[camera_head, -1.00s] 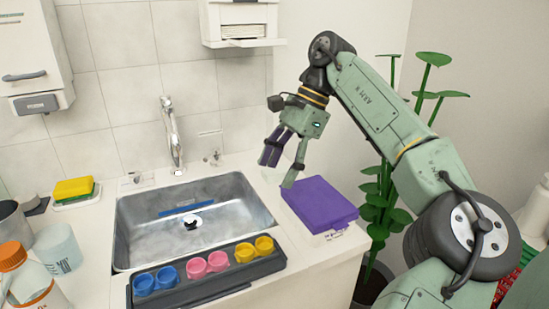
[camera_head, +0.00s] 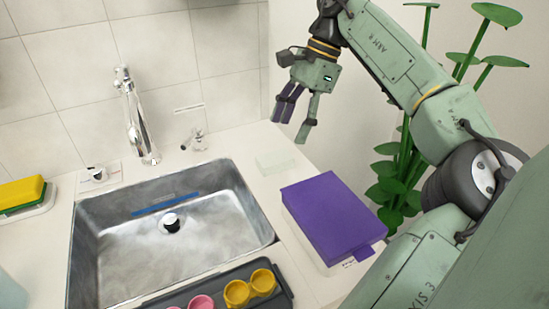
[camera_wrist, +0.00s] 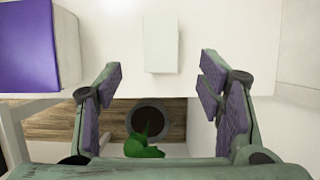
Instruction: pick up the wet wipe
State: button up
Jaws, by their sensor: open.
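A pale, flat, nearly white rectangle (camera_head: 277,162), which looks like the wet wipe, lies on the white counter between the sink and the back right corner. It also shows in the wrist view (camera_wrist: 161,43), top centre, ahead of the gap between my fingers. My gripper (camera_head: 293,120) is open and empty, with purple pads facing each other in the wrist view (camera_wrist: 160,75). In the head view it appears above and slightly right of the wipe, apart from it. A white box with a purple lid (camera_head: 328,213) stands in front of the wipe; its label is unreadable.
The metal sink (camera_head: 218,265) with a faucet (camera_head: 138,120) is at left. A dark tray (camera_head: 215,290) with coloured cups lies along its front. A leafy plant (camera_head: 388,190) stands beyond the counter's right edge; its pot (camera_wrist: 172,118) shows in the wrist view. A tap handle (camera_head: 197,140) stands left of the wipe.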

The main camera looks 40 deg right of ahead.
aim_at(279, 156)
jog(key=p+x, duration=0.1)
jog(key=x, duration=0.6)
jog(key=shift+d+f, duration=0.15)
jog(key=shift+f, duration=0.1)
jog(key=shift+c, duration=0.3)
jog(key=c, duration=0.8)
jog(key=shift+r, duration=0.15)
jog(key=shift+c, duration=0.2)
notch_tip(279, 156, up, 10)
jog(key=shift+b, duration=0.45)
jog(key=o, duration=0.3)
jog(key=c, duration=0.5)
